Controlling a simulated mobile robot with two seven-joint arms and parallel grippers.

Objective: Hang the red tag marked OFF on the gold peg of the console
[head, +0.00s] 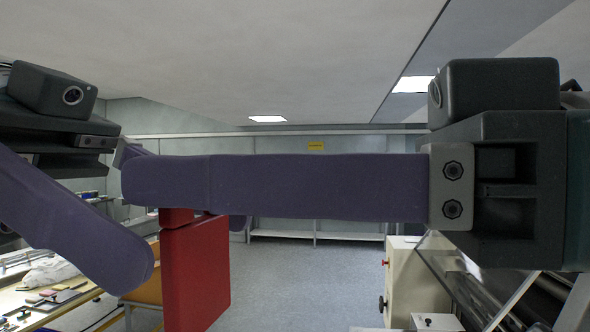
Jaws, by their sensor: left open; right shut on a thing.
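The red tag (198,275) hangs below the fingers of my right gripper (150,186), which is shut on its narrow top part. It hangs clear of the floor, seen at an angle, and I see no OFF marking on it. My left gripper (190,250) is open, with one purple finger to the left of the tag and another mostly hidden behind my right finger. I cannot tell whether it touches the tag. I see no gold peg. A cream cabinet (408,285) with a red knob and a black knob stands at the right; I cannot tell whether it is the console.
A workbench (85,295) with tools and parts stands at the lower left, with an orange chair (148,290) beside it. Dark machinery with a glass panel (440,262) fills the lower right. The grey floor (300,285) in the middle is clear up to a low white shelf (330,236).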

